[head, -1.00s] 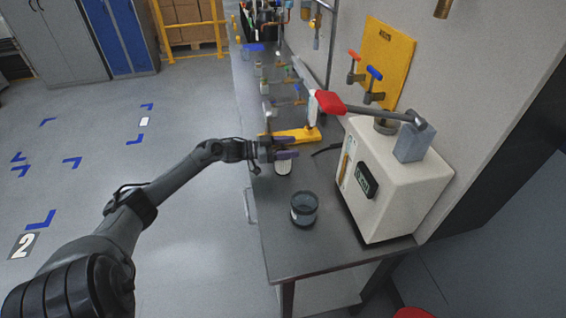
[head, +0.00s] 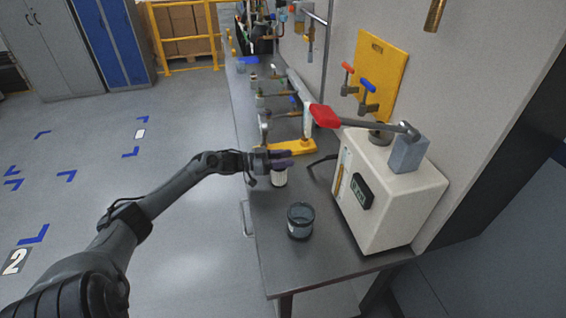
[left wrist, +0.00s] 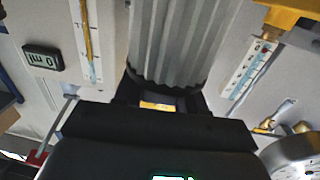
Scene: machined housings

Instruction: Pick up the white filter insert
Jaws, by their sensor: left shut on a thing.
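The white filter insert (head: 279,179) is a small pale cylinder near the left edge of the bench in the head view, with its top hidden by my left gripper (head: 281,160). In the left wrist view the filter insert (left wrist: 178,42) is large and close, with grey-white pleats along its side. My left gripper is shut on it, with dark fingers at its near end. I cannot tell whether its base touches the bench. My right gripper is not in view.
A dark round cup (head: 300,221) stands on the bench (head: 283,262) in front of the filter insert. A cream box-shaped machine (head: 385,200) with a red-handled lever (head: 325,116) stands to the right. A yellow-based device (head: 293,147) and several fittings lie behind.

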